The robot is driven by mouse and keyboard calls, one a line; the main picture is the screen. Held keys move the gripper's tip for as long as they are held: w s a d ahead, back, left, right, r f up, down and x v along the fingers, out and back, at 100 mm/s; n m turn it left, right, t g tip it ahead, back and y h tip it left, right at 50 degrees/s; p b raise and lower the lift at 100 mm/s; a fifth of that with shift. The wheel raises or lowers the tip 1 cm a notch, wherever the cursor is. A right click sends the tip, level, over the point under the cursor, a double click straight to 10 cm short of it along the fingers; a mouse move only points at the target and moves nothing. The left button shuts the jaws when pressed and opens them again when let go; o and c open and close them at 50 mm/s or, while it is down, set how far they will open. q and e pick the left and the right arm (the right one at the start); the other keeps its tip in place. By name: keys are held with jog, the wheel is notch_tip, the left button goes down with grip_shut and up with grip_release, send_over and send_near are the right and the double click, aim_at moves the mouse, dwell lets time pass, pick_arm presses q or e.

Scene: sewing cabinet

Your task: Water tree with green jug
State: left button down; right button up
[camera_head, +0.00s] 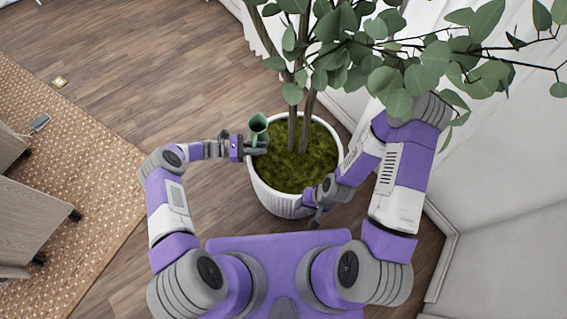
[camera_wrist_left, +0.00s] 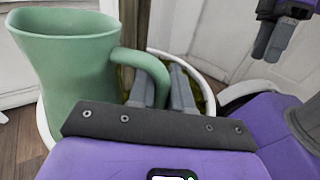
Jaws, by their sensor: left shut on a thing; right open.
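The green jug (camera_head: 258,127) is held at the left rim of the white pot (camera_head: 277,204), over the edge of the mossy soil (camera_head: 295,166). My left gripper (camera_head: 262,146) is shut on the jug's handle. In the left wrist view the jug (camera_wrist_left: 70,65) looks roughly upright with a slight tilt, and the gripper's fingers (camera_wrist_left: 165,90) are at its handle. No water is visible. The tree (camera_head: 302,100) rises from the pot, with leaves spreading to the upper right. My right gripper (camera_head: 317,215) is open and empty by the pot's front right side; it also shows in the left wrist view (camera_wrist_left: 268,40).
A woven rug (camera_head: 95,185) and a wooden cabinet on casters (camera_head: 30,215) are at the left. The wood floor (camera_head: 150,70) between rug and pot is mostly clear. White walls (camera_head: 495,200) stand close on the right. Leafy branches hang over my right arm.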

pick_arm(q)
jog(key=f+m+t+y, duration=0.1)
jog(key=f+m+y, duration=0.1)
jog(key=f+m+t+y, duration=0.1)
jog(key=f+y, duration=0.1)
jog(key=y, duration=0.1)
jog(key=s+d+f+m+t+y, duration=0.1)
jog(key=f+m+y, duration=0.1)
jog(key=f+y, duration=0.1)
jog(key=shift+d+m+t, duration=0.1)
jog(key=shift+m+t, duration=0.2)
jog(key=shift+t+y+p, duration=0.3)
jog(key=shift+p, duration=0.5)
jog(key=shift+w+f+m+y+p, duration=0.1)
jog(key=shift+f+m+y+p, duration=0.25)
jog(key=shift+p, duration=0.65)
jog(key=shift+s+d+f+m+t+y+p, duration=0.1)
jog(key=shift+f+m+t+y+p, duration=0.15)
jog(key=shift+p, duration=0.5)
jog(key=shift+s+f+t+y+p, duration=0.15)
jog(key=shift+t+p, duration=0.2)
jog(key=shift+p, duration=0.4)
jog(key=shift+f, duration=0.1)
